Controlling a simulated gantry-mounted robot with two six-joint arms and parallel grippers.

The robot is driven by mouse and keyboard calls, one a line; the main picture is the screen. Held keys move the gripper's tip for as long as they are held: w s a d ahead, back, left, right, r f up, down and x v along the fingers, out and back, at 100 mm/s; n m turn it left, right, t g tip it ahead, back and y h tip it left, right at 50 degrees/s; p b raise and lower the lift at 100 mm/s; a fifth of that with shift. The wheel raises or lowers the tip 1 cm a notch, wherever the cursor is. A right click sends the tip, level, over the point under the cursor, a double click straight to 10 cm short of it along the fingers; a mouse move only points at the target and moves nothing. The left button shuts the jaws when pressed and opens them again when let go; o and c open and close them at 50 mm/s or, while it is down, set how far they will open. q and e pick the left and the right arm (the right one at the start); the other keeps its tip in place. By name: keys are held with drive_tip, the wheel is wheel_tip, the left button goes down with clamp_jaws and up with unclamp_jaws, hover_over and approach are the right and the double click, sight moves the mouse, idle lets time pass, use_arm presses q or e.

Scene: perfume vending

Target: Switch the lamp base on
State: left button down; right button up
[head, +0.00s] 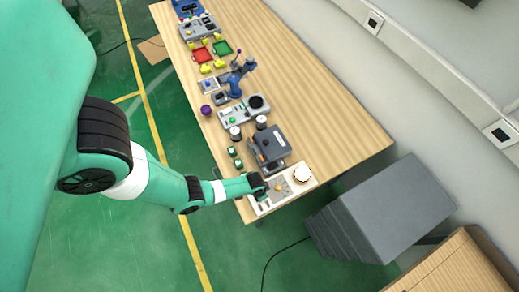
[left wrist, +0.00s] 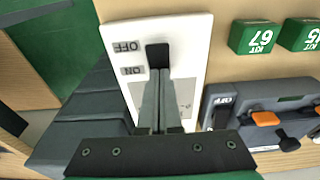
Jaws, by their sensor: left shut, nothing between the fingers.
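The lamp base (head: 268,205) is a pale panel at the near end of the table, with a round white lamp (head: 303,173) at its right end. In the left wrist view the panel (left wrist: 119,31) shows upside-down OFF and ON labels beside a dark switch (left wrist: 157,54). My left gripper (left wrist: 158,72) is shut and empty, its fingertips at the lower edge of the switch in that picture. They hide part of the switch; I cannot tell whether they touch it or which way it is set. In the head view the left gripper (head: 260,188) is over the panel's left part.
A grey device (head: 269,143) stands just beyond the panel; its orange clip (left wrist: 265,118) shows at the wrist view's right. Green kit blocks (left wrist: 254,38) lie beside the panel. A grey stepped cabinet (head: 375,205) stands right of the table. The table's right side is clear.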

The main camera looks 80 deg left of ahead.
use_arm(q)
wheel_tip(320, 180, up, 5)
drive_tip(key=p, duration=0.4)
drive_tip(key=shift+p, duration=0.35)
drive_tip(key=shift+r+p, duration=0.5)
drive_tip(key=shift+r, duration=0.45)
